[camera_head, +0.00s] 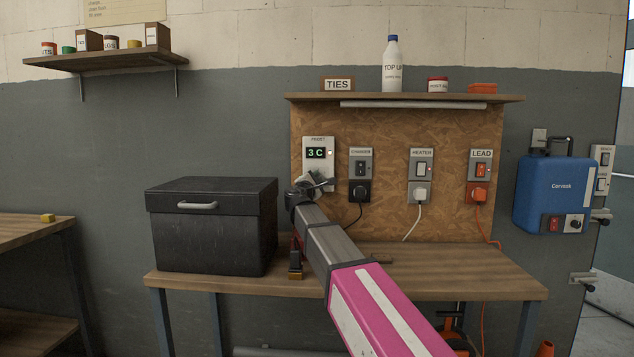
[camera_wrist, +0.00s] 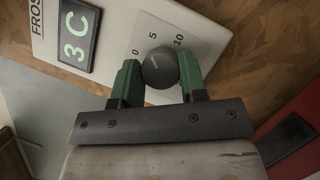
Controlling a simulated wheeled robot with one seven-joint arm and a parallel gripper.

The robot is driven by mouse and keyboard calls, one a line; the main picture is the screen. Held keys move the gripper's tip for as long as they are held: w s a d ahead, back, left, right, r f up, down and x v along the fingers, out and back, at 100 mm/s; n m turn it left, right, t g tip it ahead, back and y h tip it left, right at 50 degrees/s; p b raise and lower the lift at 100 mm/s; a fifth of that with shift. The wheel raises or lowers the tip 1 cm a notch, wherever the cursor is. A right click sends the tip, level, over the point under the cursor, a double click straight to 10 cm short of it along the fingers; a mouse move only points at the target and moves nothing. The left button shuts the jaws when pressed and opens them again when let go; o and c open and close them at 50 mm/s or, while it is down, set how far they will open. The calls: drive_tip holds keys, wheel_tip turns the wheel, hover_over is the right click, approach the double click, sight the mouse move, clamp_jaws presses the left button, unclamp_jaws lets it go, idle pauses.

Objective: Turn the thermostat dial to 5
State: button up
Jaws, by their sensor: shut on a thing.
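The thermostat (camera_head: 319,144) is a pale frost-stat plate on the board, with a green display reading 3 C. In the wrist view its plate (camera_wrist: 112,22) has the display (camera_wrist: 75,35) at left and a printed scale of 0, 5 and 10. The round grey dial (camera_wrist: 160,69) sits below the scale with a light pointer line; the line's exact aim is hard to read. My gripper (camera_wrist: 159,72) has its green fingers on both sides of the dial, shut on it. In the head view my gripper (camera_head: 318,182) hides the dial's area.
Right of the thermostat are the charger (camera_head: 361,162), heater (camera_head: 421,164) and lead (camera_head: 481,168) switches with hanging cables. A black box (camera_head: 212,236) stands on the bench (camera_head: 460,272) at left.

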drive_tip(key=shift+m, duration=0.7)
drive_tip(key=shift+g, duration=0.4)
drive_tip(key=o, duration=0.9)
drive_tip(key=shift+o, duration=0.2)
drive_tip(key=shift+s, duration=0.1)
drive_tip(key=v, duration=1)
drive_tip(key=shift+s+a+f, duration=0.2)
drive_tip(key=shift+s, duration=0.05)
